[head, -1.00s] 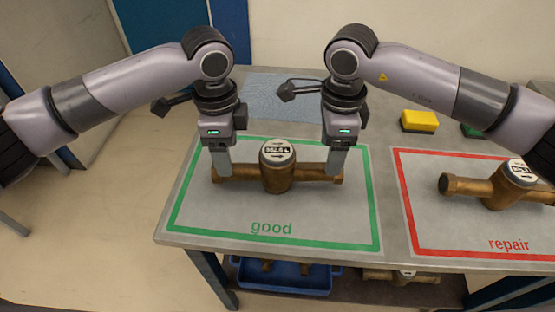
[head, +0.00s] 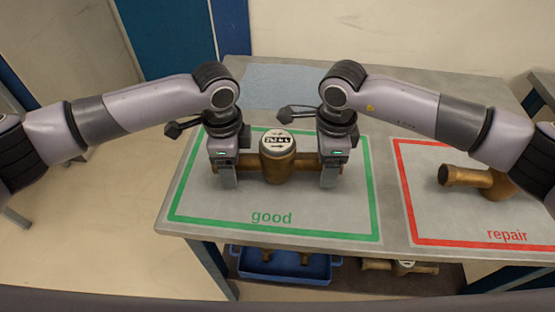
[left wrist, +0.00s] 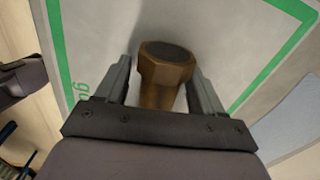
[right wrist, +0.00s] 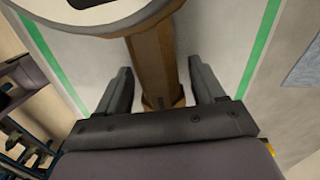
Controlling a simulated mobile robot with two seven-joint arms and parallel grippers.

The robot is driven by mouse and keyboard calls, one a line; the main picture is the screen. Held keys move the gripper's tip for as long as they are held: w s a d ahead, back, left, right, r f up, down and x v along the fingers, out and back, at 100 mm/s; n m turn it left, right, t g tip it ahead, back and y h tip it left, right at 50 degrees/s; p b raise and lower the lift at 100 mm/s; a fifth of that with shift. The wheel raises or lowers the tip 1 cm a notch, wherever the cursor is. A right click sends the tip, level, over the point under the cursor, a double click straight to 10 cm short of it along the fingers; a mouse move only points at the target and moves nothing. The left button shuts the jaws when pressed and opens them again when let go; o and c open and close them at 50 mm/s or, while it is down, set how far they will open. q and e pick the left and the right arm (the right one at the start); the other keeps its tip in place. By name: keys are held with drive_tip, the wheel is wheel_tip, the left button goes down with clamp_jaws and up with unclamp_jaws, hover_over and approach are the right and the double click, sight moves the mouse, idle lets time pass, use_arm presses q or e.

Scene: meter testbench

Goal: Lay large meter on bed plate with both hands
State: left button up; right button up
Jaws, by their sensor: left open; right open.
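A large brass meter (head: 278,166) with a white round dial lies inside the green "good" frame on the table. It seems to rest on the surface. My left gripper (head: 229,178) is open around the left pipe end. In the left wrist view its fingers stand either side of the brass end (left wrist: 165,75), with gaps. My right gripper (head: 329,177) is open around the right pipe arm. The right wrist view shows that pipe (right wrist: 155,65) between the spread fingers, and part of the dial (right wrist: 95,12). I cannot make out a bed plate.
A second brass meter (head: 462,176) lies in the red "repair" frame (head: 408,200), partly hidden by my right arm. A blue-grey mat (head: 270,84) lies at the back. Below the table are a blue tray (head: 280,268) with brass parts and another meter (head: 400,267).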

use_arm(q)
clamp_jaws()
use_arm(e)
clamp_jaws()
use_arm(q)
drive_tip(key=shift+r, duration=0.15)
use_arm(e)
drive_tip(key=shift+r, duration=0.15)
use_arm(q)
drive_tip(key=shift+r, duration=0.15)
use_arm(e)
drive_tip(key=shift+r, duration=0.1)
